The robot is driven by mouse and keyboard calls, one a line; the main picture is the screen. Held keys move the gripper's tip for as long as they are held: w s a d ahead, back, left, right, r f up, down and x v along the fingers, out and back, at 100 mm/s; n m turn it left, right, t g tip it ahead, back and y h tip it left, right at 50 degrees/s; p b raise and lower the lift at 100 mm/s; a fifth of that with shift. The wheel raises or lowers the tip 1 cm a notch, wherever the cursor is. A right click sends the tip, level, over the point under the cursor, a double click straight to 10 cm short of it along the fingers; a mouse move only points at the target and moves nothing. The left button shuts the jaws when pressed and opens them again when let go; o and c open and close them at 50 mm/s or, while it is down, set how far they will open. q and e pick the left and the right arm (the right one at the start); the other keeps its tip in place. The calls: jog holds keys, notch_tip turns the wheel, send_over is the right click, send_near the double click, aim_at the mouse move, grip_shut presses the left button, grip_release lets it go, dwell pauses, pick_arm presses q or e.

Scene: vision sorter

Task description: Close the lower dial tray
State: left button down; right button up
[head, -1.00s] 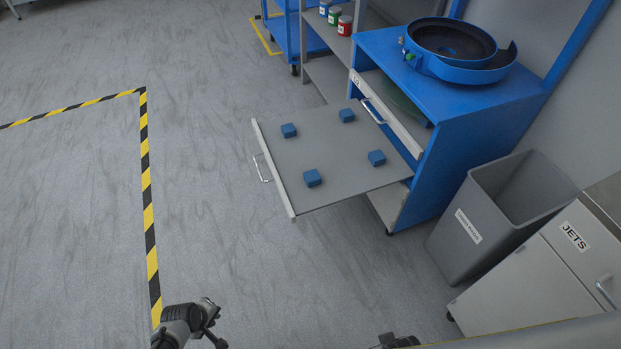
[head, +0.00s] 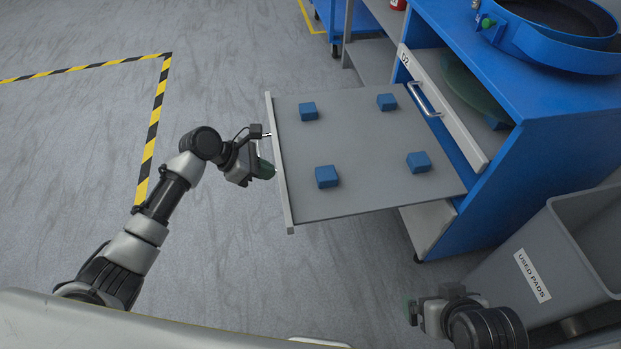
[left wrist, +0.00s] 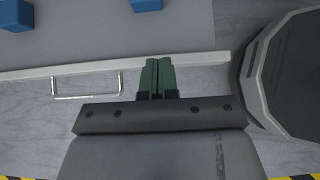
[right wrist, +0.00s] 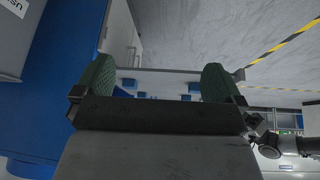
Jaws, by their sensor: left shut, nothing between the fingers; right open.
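The lower tray (head: 365,145) is a grey board pulled far out of the blue cabinet (head: 540,150), with blue blocks on it. Its pale front panel (head: 281,190) faces left. My left gripper (head: 268,168) is shut and empty at this panel, close to the handle. In the left wrist view the closed green fingertips (left wrist: 158,66) overlap the panel (left wrist: 205,65), to the right of the wire handle (left wrist: 88,74); I cannot tell whether they touch. My right gripper (right wrist: 160,82) is open and empty; in the head view it is low right, near the grey bin.
An upper drawer (head: 448,112) with a metal handle, partly out and holding a green disc, sits above the tray. A grey bin (head: 570,250) labelled USED PADS stands right. Blue blocks (head: 327,177) rest on the tray. The floor left of the tray is clear.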

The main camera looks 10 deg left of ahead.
aim_at(318, 182)
pick_arm(q)
jog(key=b+x, duration=0.2)
jog(key=x, duration=0.4)
jog(key=shift+w+d+f+b, duration=0.1)
jog(key=shift+d+f+b, duration=0.1)
jog(key=shift+f+b, duration=0.1)
jog(key=shift+b+x, duration=0.4)
jog(key=shift+x, duration=0.5)
jog(key=d, duration=0.1)
jog(key=w+d+b, duration=0.1)
jog(key=d, duration=0.1)
jog(key=shift+w+d, duration=0.15)
jog(key=shift+d, duration=0.3)
pick_arm(e)
jog(key=w+a+r+t+y, duration=0.4)
jog(key=w+a+r+t, duration=0.1)
jog(key=w+r+t, duration=0.5)
jog(key=shift+r+n+t, duration=0.4)
jog(key=shift+r+t, duration=0.6)
jog(key=shift+t, duration=0.8)
pick_arm(q)
jog(key=shift+r, duration=0.1)
